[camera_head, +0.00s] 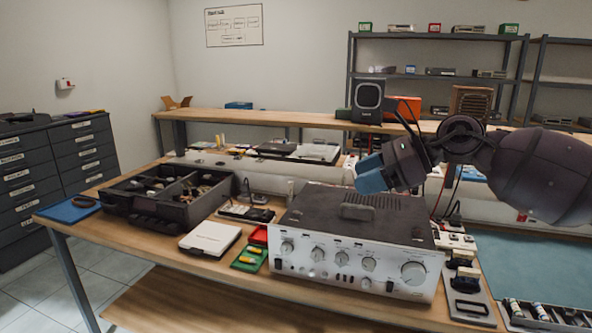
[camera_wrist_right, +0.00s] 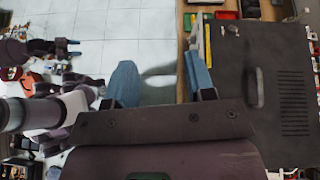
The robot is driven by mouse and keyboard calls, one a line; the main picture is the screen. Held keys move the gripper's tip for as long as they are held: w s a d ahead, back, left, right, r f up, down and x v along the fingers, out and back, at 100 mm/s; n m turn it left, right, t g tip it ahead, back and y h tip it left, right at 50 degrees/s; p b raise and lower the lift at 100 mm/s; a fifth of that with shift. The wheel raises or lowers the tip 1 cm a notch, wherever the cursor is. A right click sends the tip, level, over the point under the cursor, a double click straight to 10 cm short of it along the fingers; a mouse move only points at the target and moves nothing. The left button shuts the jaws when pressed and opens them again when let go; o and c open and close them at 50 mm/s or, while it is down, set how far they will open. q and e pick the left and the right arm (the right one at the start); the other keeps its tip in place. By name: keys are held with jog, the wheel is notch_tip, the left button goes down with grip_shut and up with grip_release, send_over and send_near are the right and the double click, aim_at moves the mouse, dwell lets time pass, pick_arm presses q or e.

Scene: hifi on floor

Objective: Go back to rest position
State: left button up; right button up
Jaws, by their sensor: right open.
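My right gripper (camera_head: 370,173) hangs above the back of the silver-fronted hi-fi unit (camera_head: 350,262), its arm coming in from the right. Its blue fingers are spread apart, with nothing between them, in the right wrist view (camera_wrist_right: 162,85). The hi-fi's dark top with a handle (camera_wrist_right: 258,88) lies to the right of the fingers in that view. Floor tiles and the bench edge show past the fingertips. My left gripper does not show in the head view. Purple parts of my own body show at the left of the wrist view.
A dark divided tray (camera_head: 165,213), a white box (camera_head: 210,239) and a green tray (camera_head: 249,258) stand left of the hi-fi on the wooden bench. A black-handled device (camera_head: 467,285) stands close on its right. A speaker (camera_head: 368,100) stands on the back bench.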

jog(key=s+a+f+m+t+y, duration=0.15)
jog(key=a+m+t+y, duration=0.4)
jog(key=m, duration=1.05)
jog(key=s+d+f+m+t+h, duration=0.2)
jog(key=d+f+m+t+h, duration=0.15)
jog(key=f+m, duration=0.45)
jog(key=s+d+f+m+t+h+p, duration=0.1)
jog(key=s+d+f+m+t+h, duration=0.1)
jog(key=d+f+m+h, duration=0.5)
jog(key=s+f+m+t, duration=0.25)
jog(key=f+m, duration=0.35)
jog(key=m, duration=0.5)
jog(key=s+d+f+m+g+h, duration=0.2)
jog(key=s+d+f+m+h, duration=0.1)
jog(key=s+f, duration=0.8)
jog(key=s+d+f+m+g+h+p, duration=0.1)
jog(key=s+d+f+m+g+h, duration=0.2)
jog(key=s+f, duration=0.9)
jog(key=s+d+m+h, duration=0.1)
jog(key=s+d+m, duration=0.2)
jog(key=s, duration=0.1)
jog(key=shift+s+d+g, duration=0.25)
jog(key=shift+s+g, duration=0.1)
jog(key=shift+s, duration=0.05)
